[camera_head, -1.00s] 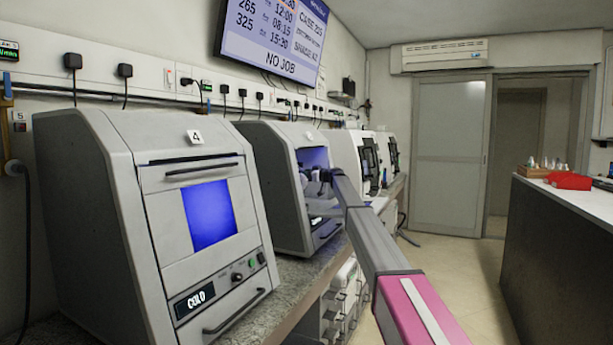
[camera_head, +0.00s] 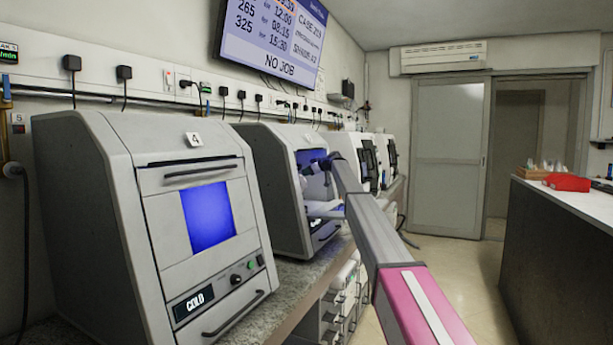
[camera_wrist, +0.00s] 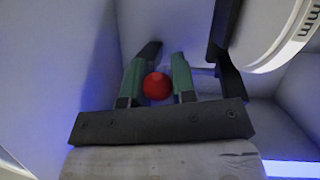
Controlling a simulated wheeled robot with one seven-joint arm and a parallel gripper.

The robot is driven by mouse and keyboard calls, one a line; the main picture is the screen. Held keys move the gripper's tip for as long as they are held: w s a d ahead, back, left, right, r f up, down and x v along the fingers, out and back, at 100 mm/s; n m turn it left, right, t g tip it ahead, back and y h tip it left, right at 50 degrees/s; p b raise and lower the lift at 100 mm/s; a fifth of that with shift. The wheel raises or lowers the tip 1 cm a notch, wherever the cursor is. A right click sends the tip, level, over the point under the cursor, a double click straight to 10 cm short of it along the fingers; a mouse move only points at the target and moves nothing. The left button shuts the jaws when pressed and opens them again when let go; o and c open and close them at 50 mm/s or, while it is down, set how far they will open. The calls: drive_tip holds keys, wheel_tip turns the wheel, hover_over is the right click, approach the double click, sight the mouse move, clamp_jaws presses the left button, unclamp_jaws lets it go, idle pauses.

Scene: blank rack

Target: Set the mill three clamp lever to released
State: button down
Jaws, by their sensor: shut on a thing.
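The clamp lever's round red knob (camera_wrist: 157,86) shows in the wrist view between the green-padded fingers of my gripper (camera_wrist: 157,78). My gripper is shut on the knob. The lever's shaft and set position are hidden behind the knob and fingers. In the head view, my arm reaches into the lit open chamber of the grey mill (camera_head: 268,170) beside the machine marked 4. I see no number on this mill. My fingertips and the knob cannot be made out there.
A white disc (camera_wrist: 270,35) with dark lettering and a dark holder stand close right of the fingers. Pale chamber walls (camera_wrist: 60,60) are close on the left. The machine marked 4 (camera_head: 90,190) stands nearest on the bench. A dark counter (camera_head: 560,250) is at right; floor between is clear.

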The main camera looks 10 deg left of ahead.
drive_tip(key=shift+d+r+g+h, duration=0.15)
drive_tip(key=shift+r+g+h, duration=0.35)
drive_tip(key=shift+r+h, duration=0.55)
drive_tip(key=shift+f+h, duration=0.15)
drive_tip(key=shift+h, duration=0.1)
drive_tip(key=c, duration=1.1)
unclamp_jaws()
drive_tip(key=shift+v, duration=0.75)
drive_tip(key=s+d, duration=0.5)
drive_tip(key=d, duration=0.5)
drive_tip(key=shift+s+d, duration=0.15)
drive_tip(key=shift+s, duration=0.15)
